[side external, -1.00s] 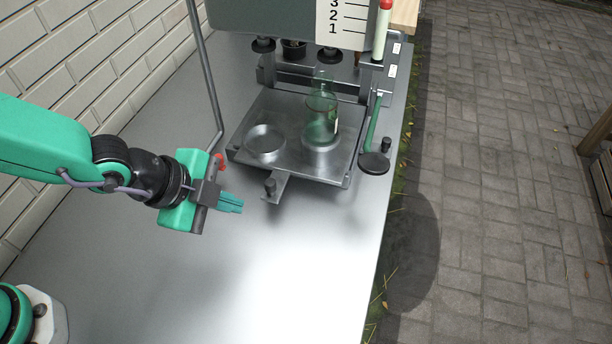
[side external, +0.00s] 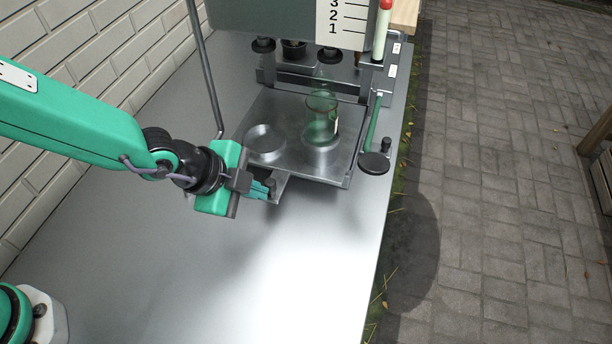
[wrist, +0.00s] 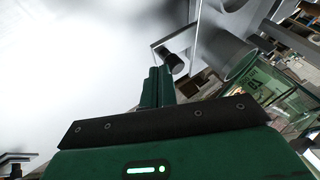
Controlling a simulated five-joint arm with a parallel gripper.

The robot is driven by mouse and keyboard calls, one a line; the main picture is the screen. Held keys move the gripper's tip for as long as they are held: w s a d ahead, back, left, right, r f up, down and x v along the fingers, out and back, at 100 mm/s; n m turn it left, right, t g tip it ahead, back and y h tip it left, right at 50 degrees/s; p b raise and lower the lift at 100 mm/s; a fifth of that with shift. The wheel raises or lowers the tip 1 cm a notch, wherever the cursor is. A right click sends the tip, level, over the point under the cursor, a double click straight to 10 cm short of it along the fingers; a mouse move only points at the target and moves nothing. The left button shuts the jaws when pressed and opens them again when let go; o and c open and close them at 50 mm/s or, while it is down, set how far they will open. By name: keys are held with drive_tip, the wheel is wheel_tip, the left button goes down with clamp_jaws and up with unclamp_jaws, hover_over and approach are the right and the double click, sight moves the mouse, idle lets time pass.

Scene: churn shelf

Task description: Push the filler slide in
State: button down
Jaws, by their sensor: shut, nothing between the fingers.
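The filler slide (side external: 290,166) is a flat metal tray with two round places, sticking out at the front of the filler. Its left round place is empty. A clear green bottle (side external: 321,120) stands upright on the right one; green glass also shows in the wrist view (wrist: 268,88). A dark knob (side external: 271,184) stands on the slide's front tab; in the wrist view the knob (wrist: 174,63) is just beyond my fingertips. My gripper (side external: 268,191) is shut and empty, right at the knob's near side. I cannot tell whether it touches the knob.
A lever with a black round pad (side external: 374,163) stands right of the slide. A thin grey pipe (side external: 204,75) rises at the left, behind my gripper. The metal table (side external: 290,280) is clear in front. A brick wall (side external: 95,60) borders the left.

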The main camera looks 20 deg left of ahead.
drive_tip(key=shift+w, duration=1.3)
drive_tip(key=s+a+r, duration=0.5)
drive_tip(key=s+r, duration=0.3)
idle(0.5)
drive_tip(key=c, duration=2.2)
unclamp_jaws()
drive_tip(key=shift+r, duration=0.1)
